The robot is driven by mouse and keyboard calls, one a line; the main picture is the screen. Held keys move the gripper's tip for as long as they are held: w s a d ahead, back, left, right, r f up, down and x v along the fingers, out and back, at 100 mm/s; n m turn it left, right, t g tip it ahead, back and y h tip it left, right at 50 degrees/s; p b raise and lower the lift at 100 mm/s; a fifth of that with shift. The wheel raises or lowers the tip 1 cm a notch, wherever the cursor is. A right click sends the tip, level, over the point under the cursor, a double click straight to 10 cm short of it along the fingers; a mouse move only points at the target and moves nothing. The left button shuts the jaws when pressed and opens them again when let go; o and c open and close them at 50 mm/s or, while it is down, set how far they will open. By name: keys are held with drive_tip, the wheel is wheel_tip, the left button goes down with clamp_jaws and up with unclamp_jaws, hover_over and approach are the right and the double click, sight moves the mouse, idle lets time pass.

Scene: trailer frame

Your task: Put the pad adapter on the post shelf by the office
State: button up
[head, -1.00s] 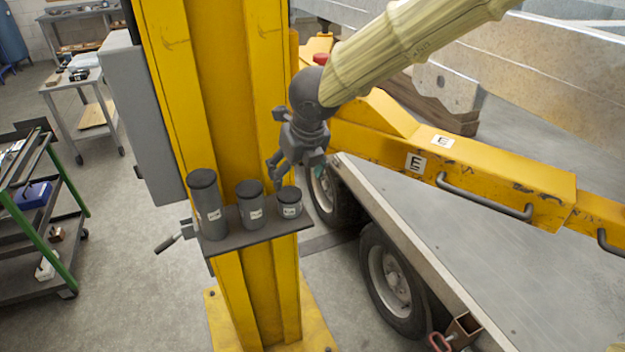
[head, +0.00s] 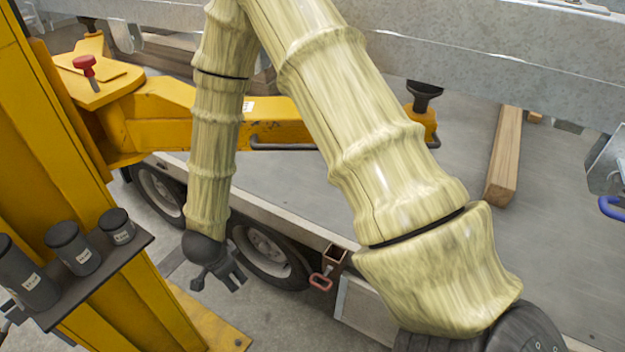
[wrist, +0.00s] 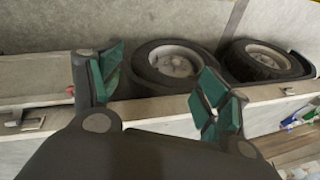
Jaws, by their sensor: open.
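Three dark grey cylinders with black tops and small labels, likely pad adapters, stand upright on a post shelf (head: 140,243) at the left of the head view. They are a tall one (head: 30,285), a middle one (head: 75,250) and a short one (head: 117,227). The labels are too small to read, and I cannot tell which the task means. My gripper (head: 218,282) hangs to the right of the shelf, apart from it, beside the trailer wheels. In the wrist view my gripper (wrist: 152,88) is open, with nothing between its teal-padded fingers.
The shelf is fixed to a yellow lift post (head: 60,140). A yellow lift arm (head: 165,115) reaches over the trailer bed (head: 310,180), with a black pad (head: 424,92) at the back. Trailer wheels (head: 268,255) stand close behind my gripper. A wooden beam (head: 504,155) lies on the bed.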

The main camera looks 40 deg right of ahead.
drive_tip(key=s+d+f+n+g, duration=0.1)
drive_tip(key=s+d+f+n, duration=0.1)
drive_tip(key=s+f+n, duration=0.3)
drive_tip(key=s+d+f+n+g+y, duration=0.1)
drive_tip(key=s+f+n, duration=0.5)
drive_tip(key=s, duration=0.7)
drive_tip(key=s+d+f+n+g+y, duration=0.1)
drive_tip(key=s+d+f+n, duration=0.2)
drive_tip(key=s, duration=0.6)
wheel_tip(320, 180, down, 3)
drive_tip(key=n, duration=0.2)
drive_tip(key=shift+s+n, duration=0.15)
drive_tip(key=shift+n, duration=0.25)
